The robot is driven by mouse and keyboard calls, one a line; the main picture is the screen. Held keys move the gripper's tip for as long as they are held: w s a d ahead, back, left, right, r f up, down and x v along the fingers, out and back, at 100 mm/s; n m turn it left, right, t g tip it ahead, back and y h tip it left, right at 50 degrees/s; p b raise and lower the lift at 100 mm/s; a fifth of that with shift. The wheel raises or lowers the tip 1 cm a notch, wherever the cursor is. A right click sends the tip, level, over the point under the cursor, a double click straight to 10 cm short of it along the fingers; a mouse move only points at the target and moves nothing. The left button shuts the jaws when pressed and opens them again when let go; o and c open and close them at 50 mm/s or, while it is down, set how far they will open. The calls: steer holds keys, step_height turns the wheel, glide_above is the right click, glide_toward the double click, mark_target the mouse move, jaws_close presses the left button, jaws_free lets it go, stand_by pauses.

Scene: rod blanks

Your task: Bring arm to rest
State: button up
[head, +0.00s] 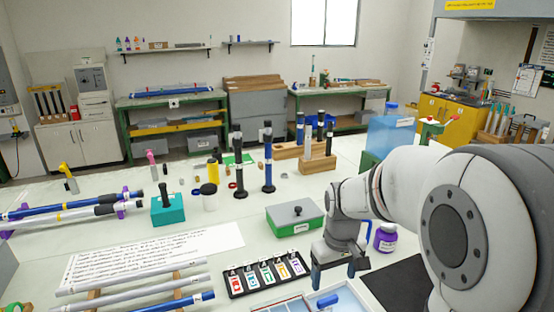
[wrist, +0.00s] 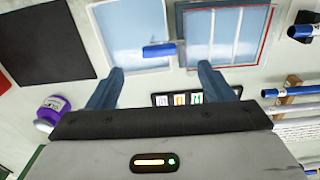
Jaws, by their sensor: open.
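My arm reaches in from the right in the head view, and my gripper (head: 335,277) hangs over the front of the table. In the wrist view my gripper (wrist: 160,72) has its two blue-grey fingers wide apart with nothing between them. A short blue rod piece (wrist: 158,49) lies beyond the fingertips, at the edge of a pale blue tray (wrist: 125,25). The blue piece (head: 327,300) also shows below my gripper in the head view, apart from the fingers.
A purple jar (head: 386,238) and a black mat (head: 405,284) are close to my arm. A green box (head: 294,219) with a knob stands behind my gripper. A black card rack (head: 266,277) and several rods (head: 135,282) lie left.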

steer(key=s+r+m+t, duration=0.1)
steer(key=s+r, duration=0.1)
steer(key=s, duration=0.5)
steer(key=s+r+m+t, duration=0.1)
steer(key=s+r+m, duration=0.1)
steer(key=s, duration=0.5)
steer(key=shift+s+a+r, duration=0.2)
steer(key=shift+a+r, duration=0.05)
steer(key=shift+r, duration=0.25)
